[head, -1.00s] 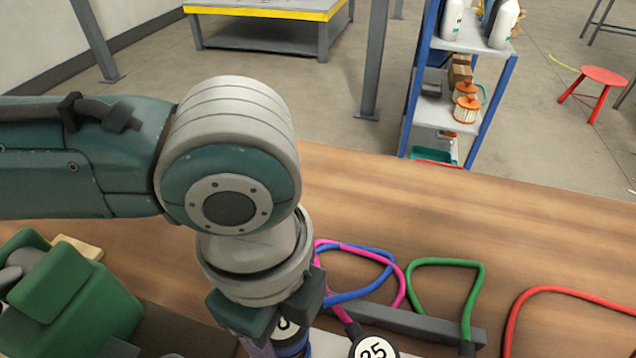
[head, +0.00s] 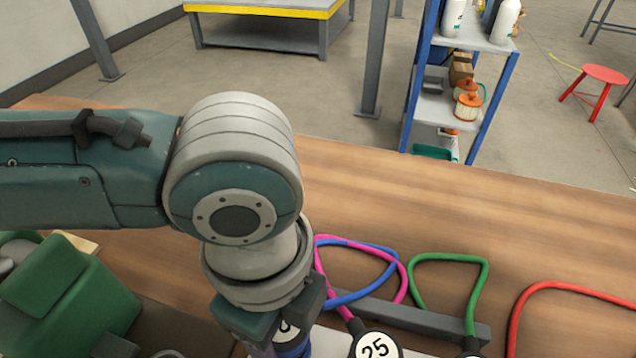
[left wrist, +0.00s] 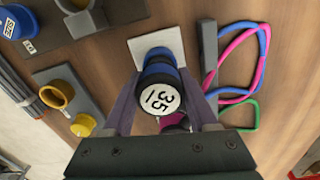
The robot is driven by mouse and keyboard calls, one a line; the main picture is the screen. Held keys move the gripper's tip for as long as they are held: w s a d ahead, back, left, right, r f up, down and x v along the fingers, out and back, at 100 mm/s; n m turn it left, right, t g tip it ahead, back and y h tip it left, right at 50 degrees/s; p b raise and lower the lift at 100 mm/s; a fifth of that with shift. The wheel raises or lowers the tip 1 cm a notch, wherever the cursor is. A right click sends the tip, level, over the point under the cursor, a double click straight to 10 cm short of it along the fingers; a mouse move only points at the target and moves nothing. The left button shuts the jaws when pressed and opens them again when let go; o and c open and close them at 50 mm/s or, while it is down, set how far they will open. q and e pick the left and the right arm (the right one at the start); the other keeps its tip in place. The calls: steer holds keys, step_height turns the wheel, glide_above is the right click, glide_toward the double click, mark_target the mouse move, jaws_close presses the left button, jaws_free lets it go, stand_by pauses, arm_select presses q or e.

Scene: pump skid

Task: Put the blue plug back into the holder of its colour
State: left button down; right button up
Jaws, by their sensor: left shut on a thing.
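My left gripper (left wrist: 157,88) is shut on the blue plug (left wrist: 160,62), which has a black collar and a white numbered end face. In the left wrist view a finger lies on each side of it, and a pale square plate shows behind it. In the head view the blue plug (head: 291,346) is partly visible under my left gripper (head: 268,320), at the lower edge. My right gripper is not in view.
A plug marked 25 (head: 375,346) on a magenta cable lies right of my left gripper. Blue, green (head: 450,258) and red (head: 560,288) cables loop beside a grey bar (head: 430,322). A yellow cup (left wrist: 58,92) and green machine (head: 70,295) are left. The table's far side is clear.

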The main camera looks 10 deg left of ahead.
arm_select(q)
steer(key=shift+f+b, duration=0.35)
steer(key=shift+f, duration=0.3)
steer(key=shift+c, duration=0.6)
jaws_free()
step_height(320, 180, up, 10)
steer(key=shift+a+r+p, duration=0.1)
steer(key=shift+p, duration=1)
